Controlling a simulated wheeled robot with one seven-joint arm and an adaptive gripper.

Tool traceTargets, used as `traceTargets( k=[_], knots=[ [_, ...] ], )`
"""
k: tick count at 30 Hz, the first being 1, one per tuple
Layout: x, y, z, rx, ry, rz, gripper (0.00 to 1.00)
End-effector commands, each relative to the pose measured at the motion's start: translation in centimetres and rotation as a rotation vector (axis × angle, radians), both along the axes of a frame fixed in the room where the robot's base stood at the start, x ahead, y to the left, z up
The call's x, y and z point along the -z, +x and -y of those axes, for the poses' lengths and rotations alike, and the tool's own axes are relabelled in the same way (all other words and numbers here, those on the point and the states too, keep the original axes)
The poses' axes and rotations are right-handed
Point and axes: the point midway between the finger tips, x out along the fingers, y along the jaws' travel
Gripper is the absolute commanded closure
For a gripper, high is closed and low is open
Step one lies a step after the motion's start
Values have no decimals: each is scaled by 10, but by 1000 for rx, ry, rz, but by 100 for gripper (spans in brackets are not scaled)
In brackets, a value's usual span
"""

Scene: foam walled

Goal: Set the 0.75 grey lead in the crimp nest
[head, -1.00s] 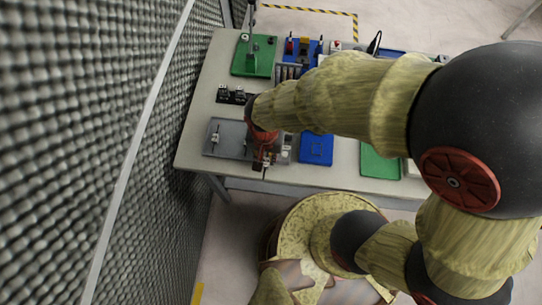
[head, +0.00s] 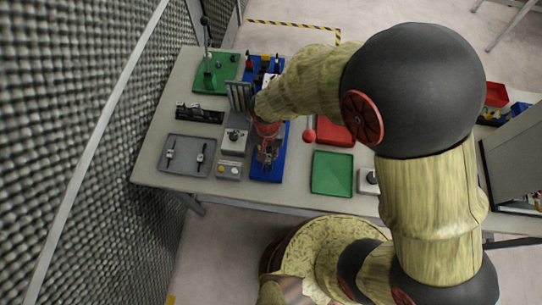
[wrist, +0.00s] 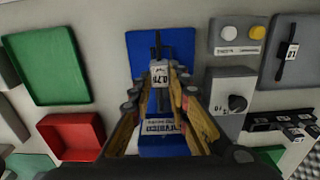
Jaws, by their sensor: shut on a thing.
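My gripper (wrist: 160,98) is shut on a lead with a white tag (wrist: 160,76), in the middle of the wrist view. The tag is partly readable and looks like 0.75. The lead's thin dark end points up in that view, over a blue base plate (wrist: 190,45). I cannot tell whether the lead touches it. In the head view my gripper (head: 267,155) is over the same blue plate (head: 270,176). A white printed label (wrist: 160,128) shows on the blue fixture between my fingers. The nest itself cannot be made out; my fingers and the lead cover that area.
A grey tray (head: 184,141) at left holds two other leads. Beside the blue plate are a grey dial box (head: 234,141) and a button panel (head: 229,171). A black rack (head: 200,114) stands behind the tray. Red (head: 334,132) and green (head: 332,174) trays lie right.

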Motion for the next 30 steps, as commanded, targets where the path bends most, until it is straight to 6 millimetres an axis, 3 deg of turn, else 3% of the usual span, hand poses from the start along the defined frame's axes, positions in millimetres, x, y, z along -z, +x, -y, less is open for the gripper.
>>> traceTargets(
  k=[17,30],
  knots=[
    [0,2,-1,-15,1,0,100],
    [27,2,-1,-15,1,-1,100]
  ],
)
